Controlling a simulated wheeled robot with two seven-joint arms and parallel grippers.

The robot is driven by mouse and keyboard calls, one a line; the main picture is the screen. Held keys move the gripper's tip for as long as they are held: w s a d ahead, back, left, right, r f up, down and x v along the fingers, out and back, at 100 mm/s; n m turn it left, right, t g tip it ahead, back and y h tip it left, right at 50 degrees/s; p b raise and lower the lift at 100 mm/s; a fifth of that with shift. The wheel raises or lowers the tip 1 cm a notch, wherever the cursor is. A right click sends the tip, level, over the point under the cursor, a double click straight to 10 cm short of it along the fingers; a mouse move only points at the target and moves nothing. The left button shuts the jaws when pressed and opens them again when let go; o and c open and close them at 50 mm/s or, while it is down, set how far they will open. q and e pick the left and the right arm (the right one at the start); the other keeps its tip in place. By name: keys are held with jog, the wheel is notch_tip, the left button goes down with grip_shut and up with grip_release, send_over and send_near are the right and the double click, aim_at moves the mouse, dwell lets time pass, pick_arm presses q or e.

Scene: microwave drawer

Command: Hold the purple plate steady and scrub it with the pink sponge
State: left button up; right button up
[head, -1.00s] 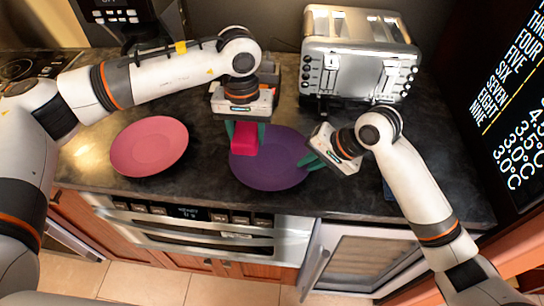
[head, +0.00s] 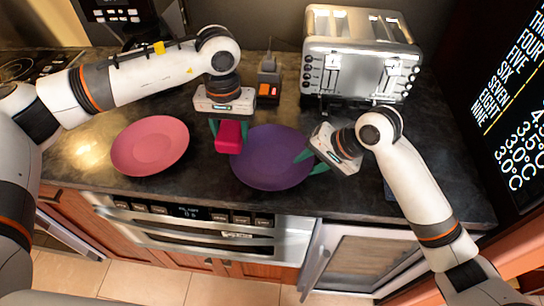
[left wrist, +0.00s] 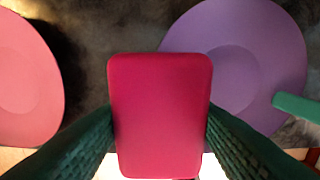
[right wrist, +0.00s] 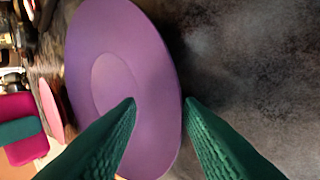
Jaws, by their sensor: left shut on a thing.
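The purple plate (head: 265,172) lies on the dark counter below the toaster. My left gripper (head: 229,128) is shut on the pink sponge (head: 229,140), held just beside the plate's upper left edge in the head view. The sponge also shows between the green fingers in the left wrist view (left wrist: 160,115). My right gripper (head: 310,162) is at the plate's right rim with its fingers apart. In the right wrist view, one finger reaches over the purple plate (right wrist: 100,45) and the other is just outside its rim. Whether either finger touches the plate is unclear.
A pink plate (head: 150,146) lies on the counter (head: 110,190) to the left. A silver toaster (head: 360,60) stands behind on the right. A small dark item with orange switches (head: 268,85) stands near the wall. An oven front (head: 190,230) is below the counter edge.

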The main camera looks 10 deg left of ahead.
jog(key=shift+d, duration=0.1)
jog(key=v, duration=1.2)
dwell(0.4)
